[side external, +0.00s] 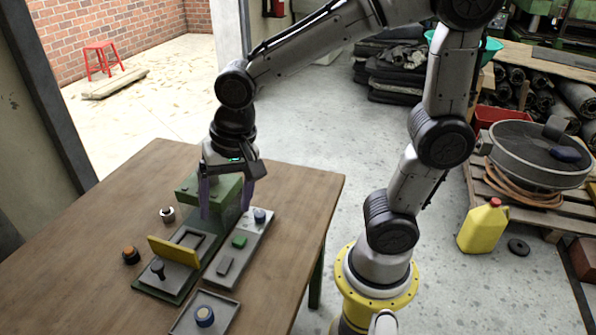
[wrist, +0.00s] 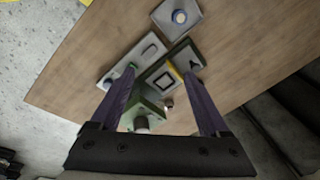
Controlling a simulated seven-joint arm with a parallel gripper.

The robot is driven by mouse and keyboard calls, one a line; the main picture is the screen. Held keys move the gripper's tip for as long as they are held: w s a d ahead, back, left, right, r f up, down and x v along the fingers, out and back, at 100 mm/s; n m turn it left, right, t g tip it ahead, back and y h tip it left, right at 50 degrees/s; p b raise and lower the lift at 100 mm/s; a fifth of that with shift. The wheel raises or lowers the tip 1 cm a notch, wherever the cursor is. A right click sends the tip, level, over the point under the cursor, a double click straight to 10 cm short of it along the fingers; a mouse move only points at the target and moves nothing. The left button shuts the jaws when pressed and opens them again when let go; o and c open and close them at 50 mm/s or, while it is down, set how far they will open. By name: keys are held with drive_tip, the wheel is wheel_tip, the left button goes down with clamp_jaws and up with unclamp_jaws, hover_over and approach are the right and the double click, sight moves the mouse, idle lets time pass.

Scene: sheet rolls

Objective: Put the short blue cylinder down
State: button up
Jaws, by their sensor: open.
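One blue-topped short cylinder (side external: 260,214) stands at the far end of the long grey tray (side external: 250,243), just right of my gripper's right finger. My gripper (side external: 226,205) is open, pointing down over the green block of the fixture and the tray's far end. In the wrist view, its fingers (wrist: 158,76) are spread with nothing held between them.
The green fixture (side external: 172,292) has a yellow flap (side external: 174,252) and a black knob (side external: 158,267). An orange-topped cylinder (side external: 131,255) and a white-and-dark one (side external: 167,214) stand left.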

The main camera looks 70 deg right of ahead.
drive_tip(key=s+d+r+n+t, duration=0.3)
drive_tip(key=s+d+r+n, duration=0.1)
drive_tip(key=s+d+n, duration=0.3)
drive_tip(key=s+n, duration=0.2)
drive_tip(key=s, duration=0.2)
drive_tip(key=shift+s+d+r+h, duration=0.15)
drive_tip(key=shift+s+h, duration=0.05)
drive_tip(key=shift+h, duration=0.1)
idle(0.6)
